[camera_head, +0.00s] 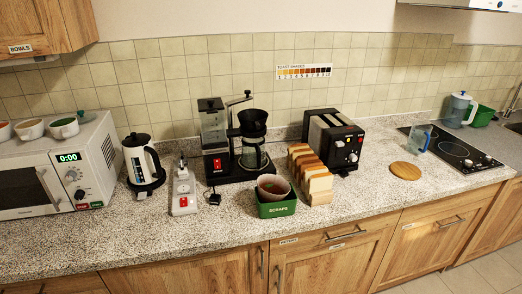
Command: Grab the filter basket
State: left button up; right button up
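The coffee maker (215,135) stands at the back of the counter, near the middle of the picture. The black filter basket (252,121) sits on it at its right side, above the glass carafe (253,158). A thin swing arm (239,100) with a dark head reaches over the basket from the water tank. The inside of the basket is too small to make out. Neither of my grippers shows in this view.
Sliced bread (310,175) and a toaster (333,140) are to the right. A power strip (184,190) and kettle (142,163) are to the left.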

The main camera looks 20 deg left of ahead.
aim_at(254, 124)
jog(key=i+l+u, duration=0.15)
jog(key=u, duration=0.55)
